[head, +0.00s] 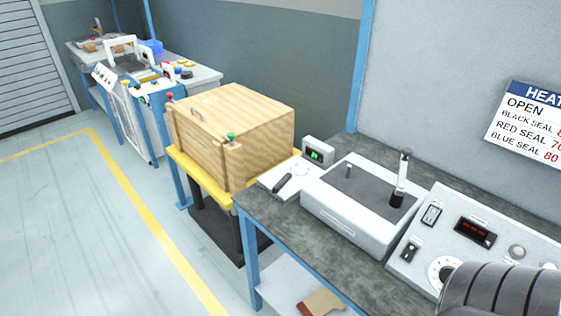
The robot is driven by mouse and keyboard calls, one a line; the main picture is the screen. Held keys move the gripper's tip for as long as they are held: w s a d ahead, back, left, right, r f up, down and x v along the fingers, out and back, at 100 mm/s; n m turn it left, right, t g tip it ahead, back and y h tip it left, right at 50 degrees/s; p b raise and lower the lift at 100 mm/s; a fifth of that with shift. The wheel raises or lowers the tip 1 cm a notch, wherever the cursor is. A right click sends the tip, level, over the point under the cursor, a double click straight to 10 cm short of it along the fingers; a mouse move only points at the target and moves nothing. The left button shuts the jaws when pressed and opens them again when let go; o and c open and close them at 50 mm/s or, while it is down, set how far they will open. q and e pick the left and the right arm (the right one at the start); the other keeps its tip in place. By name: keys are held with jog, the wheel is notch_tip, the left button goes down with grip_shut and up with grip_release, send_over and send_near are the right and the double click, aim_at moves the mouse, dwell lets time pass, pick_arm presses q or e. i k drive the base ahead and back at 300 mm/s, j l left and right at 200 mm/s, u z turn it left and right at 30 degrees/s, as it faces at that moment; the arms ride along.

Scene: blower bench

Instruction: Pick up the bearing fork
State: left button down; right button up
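I cannot surely pick out the bearing fork in the head view. A small dark-handled object (283,184) lies on a white plate (266,186) at the near bench's far end, but its shape is too small to name. An upright post with a metallic shaft and dark base (402,177) stands on the grey-topped white unit (335,222). Neither of my grippers is in view.
A wooden box (246,130) sits on a yellow-topped stand (183,160) left of the grey bench (275,221). A tan and red object (320,303) lies on the lower shelf. Open floor is left.

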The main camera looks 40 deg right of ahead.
aim_at(280, 183)
jog(key=i+j+z, duration=0.15)
jog(key=i+z, duration=0.25)
jog(key=i+j+z, duration=0.3)
jog(key=i+z, duration=0.15)
jog(key=i+j+z, duration=0.25)
jog(key=z, duration=0.15)
jog(key=i+j+z, duration=0.4)
jog(key=j+z, duration=0.35)
jog(key=i+j+z, duration=0.2)
jog(key=j+z, duration=0.2)
jog(key=j, duration=0.1)
